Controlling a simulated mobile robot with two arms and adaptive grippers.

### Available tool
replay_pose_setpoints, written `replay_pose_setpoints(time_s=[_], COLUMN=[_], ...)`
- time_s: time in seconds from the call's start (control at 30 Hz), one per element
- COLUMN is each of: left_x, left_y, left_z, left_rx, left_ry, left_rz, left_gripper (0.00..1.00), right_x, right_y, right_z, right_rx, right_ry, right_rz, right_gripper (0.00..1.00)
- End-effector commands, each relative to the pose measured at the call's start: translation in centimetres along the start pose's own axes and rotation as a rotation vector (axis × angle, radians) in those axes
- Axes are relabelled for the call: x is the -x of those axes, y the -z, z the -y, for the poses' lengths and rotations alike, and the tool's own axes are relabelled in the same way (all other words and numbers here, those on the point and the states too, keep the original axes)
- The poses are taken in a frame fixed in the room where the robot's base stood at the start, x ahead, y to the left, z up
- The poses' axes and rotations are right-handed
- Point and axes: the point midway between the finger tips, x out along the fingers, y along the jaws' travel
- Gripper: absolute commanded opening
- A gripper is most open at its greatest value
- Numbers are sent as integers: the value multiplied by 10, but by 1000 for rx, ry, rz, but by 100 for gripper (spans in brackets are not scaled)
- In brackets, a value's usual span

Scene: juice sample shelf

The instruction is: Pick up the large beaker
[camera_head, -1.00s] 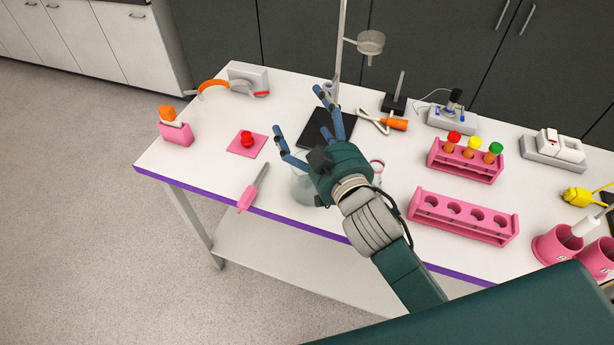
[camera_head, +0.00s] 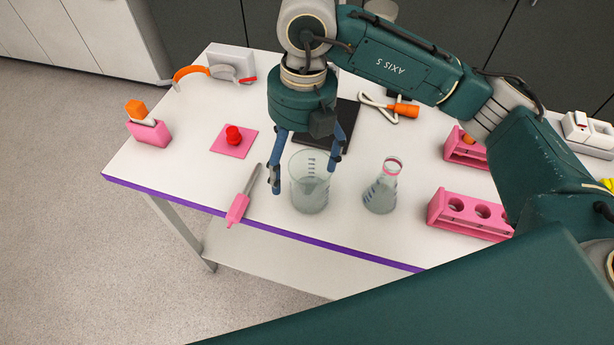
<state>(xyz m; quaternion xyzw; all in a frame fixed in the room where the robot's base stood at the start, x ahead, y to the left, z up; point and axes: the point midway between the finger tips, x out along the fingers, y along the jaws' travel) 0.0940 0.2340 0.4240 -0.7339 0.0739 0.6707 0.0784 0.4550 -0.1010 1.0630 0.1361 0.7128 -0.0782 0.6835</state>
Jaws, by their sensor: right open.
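The large beaker (camera_head: 311,190) is clear glass with dark graduation marks and some greyish content. It stands upright on the white table near its front edge. My right gripper (camera_head: 305,172) points down above and behind the beaker. Its blue fingers are spread open, one to the left of the beaker and one at its upper right. I cannot tell whether a finger touches the glass. My left gripper is not in view.
A conical flask (camera_head: 382,190) stands close to the right of the beaker. A pink-handled tool (camera_head: 240,205) lies to the left. A red knob on a pink plate (camera_head: 232,142) sits farther left. A pink test tube rack (camera_head: 470,214) is to the right.

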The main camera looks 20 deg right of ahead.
Motion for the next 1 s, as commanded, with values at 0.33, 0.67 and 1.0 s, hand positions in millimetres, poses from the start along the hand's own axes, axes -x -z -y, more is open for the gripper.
replay_pose_setpoints(time_s=[0.33, 0.67, 1.0], left_x=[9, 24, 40], left_y=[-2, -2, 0], left_z=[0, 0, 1], left_rx=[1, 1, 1], left_ry=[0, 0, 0], left_rz=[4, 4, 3], left_gripper=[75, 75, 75], right_x=[-30, -60, -101], right_y=[-17, -20, -25], right_z=[25, 30, 36], right_rx=[-51, -50, -47], right_ry=[80, 79, 75], right_rz=[49, 48, 50], right_gripper=[91, 91, 91])
